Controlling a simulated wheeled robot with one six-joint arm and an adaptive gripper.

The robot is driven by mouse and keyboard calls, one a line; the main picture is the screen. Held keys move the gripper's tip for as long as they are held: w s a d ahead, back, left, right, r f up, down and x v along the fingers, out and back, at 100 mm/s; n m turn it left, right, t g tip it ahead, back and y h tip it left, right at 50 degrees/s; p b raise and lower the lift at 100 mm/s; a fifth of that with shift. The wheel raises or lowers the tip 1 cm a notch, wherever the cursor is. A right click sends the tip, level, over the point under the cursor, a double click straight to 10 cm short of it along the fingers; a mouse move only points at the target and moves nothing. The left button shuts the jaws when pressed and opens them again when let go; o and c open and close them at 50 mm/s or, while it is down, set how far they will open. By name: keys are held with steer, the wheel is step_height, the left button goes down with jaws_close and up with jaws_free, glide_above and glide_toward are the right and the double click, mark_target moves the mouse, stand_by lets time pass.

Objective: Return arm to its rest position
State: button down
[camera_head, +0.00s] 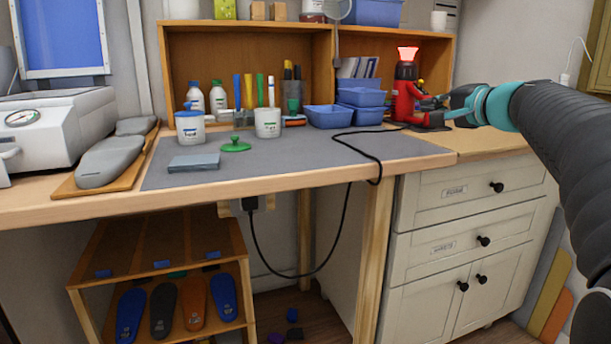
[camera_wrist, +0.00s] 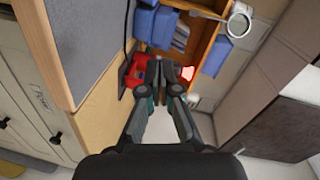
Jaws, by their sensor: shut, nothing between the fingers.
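My arm (camera_head: 570,120) reaches in from the right edge of the head view, with its teal wrist joint over the right end of the workbench. My gripper (camera_head: 425,108) is at the far left end of the arm, in front of the red device (camera_head: 405,88) with a glowing red top. In the wrist view my gripper (camera_wrist: 158,65) points away with its fingertips together and nothing between them. The red device (camera_wrist: 136,72) shows partly behind the fingers there. I cannot tell whether the fingers touch it.
The workbench has a grey mat (camera_head: 300,160) with a white tub (camera_head: 267,123), a green knob-topped lid (camera_head: 235,145) and a black cable across it. Blue bins (camera_head: 328,116) stand left of the red device. Drawers (camera_head: 465,200) are below the arm. A grey machine (camera_head: 60,125) stands at far left.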

steer(key=s+a+f+n+g+h, duration=0.1)
steer(key=s+a+f+n+g, duration=0.2)
steer(key=s+a+f, duration=0.45)
steer(key=s+a+f+n+g, duration=0.3)
steer(key=s+a+f, duration=0.2)
steer(key=s+f, duration=0.5)
steer(key=s+d+f+n+g+h, duration=0.2)
steer(key=s+f+n+g+h, duration=0.2)
steer(key=s+f, duration=1.2)
steer(key=shift+s+f+n+h, duration=0.25)
steer(key=shift+s+n, duration=0.35)
steer(key=shift+s, duration=0.3)
